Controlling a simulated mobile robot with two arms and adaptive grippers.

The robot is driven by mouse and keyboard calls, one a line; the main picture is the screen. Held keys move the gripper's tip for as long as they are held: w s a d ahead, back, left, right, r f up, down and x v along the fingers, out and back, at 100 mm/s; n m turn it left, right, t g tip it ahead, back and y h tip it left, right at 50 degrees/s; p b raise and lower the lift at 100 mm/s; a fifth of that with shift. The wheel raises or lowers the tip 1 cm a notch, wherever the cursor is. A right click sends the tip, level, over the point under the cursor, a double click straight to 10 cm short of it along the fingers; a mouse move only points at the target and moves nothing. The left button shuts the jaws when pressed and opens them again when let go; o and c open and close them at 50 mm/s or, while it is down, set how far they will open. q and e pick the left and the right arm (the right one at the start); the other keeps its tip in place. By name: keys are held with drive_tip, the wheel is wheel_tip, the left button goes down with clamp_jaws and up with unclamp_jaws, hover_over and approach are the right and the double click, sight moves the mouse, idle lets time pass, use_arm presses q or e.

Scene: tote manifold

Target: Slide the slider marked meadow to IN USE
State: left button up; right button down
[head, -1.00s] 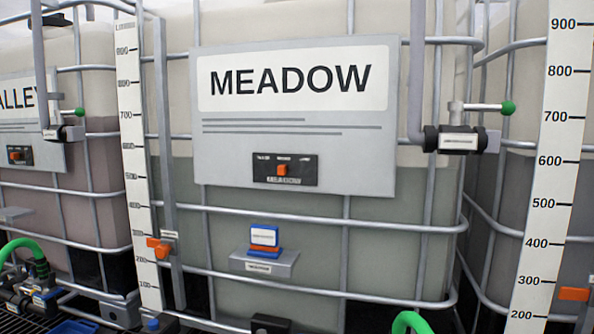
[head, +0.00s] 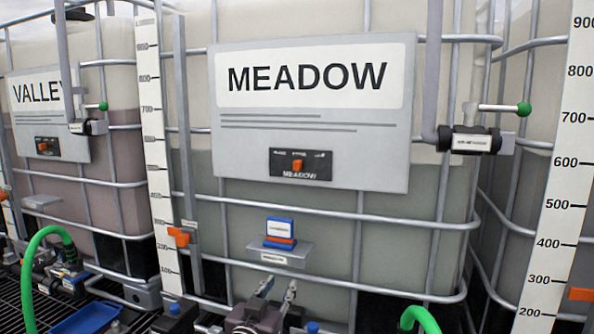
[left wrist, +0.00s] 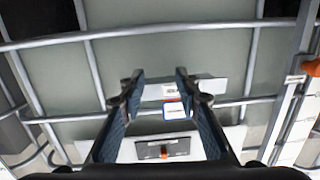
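The slider marked meadow is a dark panel (head: 300,164) on the lower part of the grey MEADOW board (head: 400,150). Its orange knob (head: 298,165) stands near the middle, under the centre one of three small labels too blurred to read. The knob also shows in the left wrist view (left wrist: 164,153), upside down, beyond and between my fingers. My left gripper (head: 278,288) is low in the head view, below the panel and in front of the tank. In the left wrist view my left gripper (left wrist: 157,76) is open and empty. My right gripper is not in view.
A grey shelf (head: 266,256) with a blue-and-white block (head: 280,230) sits between my left gripper and the panel. Horizontal cage bars cross the tank. A green-handled valve (head: 480,140) is right of the board. A green hose (head: 32,260) stands at left.

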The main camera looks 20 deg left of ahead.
sight(296, 167)
use_arm(q)
drive_tip(key=w+r+t+h, duration=0.1)
drive_tip(key=w+r+t, duration=0.15)
drive_tip(key=r, duration=0.85)
drive_tip(key=w+r+t, duration=0.1)
drive_tip(key=r+t, duration=0.2)
drive_tip(key=r, duration=0.8)
drive_tip(key=shift+r+p+x, duration=0.2)
drive_tip(key=shift+p+x, duration=1.4)
drive_tip(key=shift+x, duration=2.2)
drive_tip(key=shift+s+d, duration=0.1)
drive_tip(key=shift+d, duration=0.1)
drive_tip(key=shift+c, duration=0.2)
clamp_jaws()
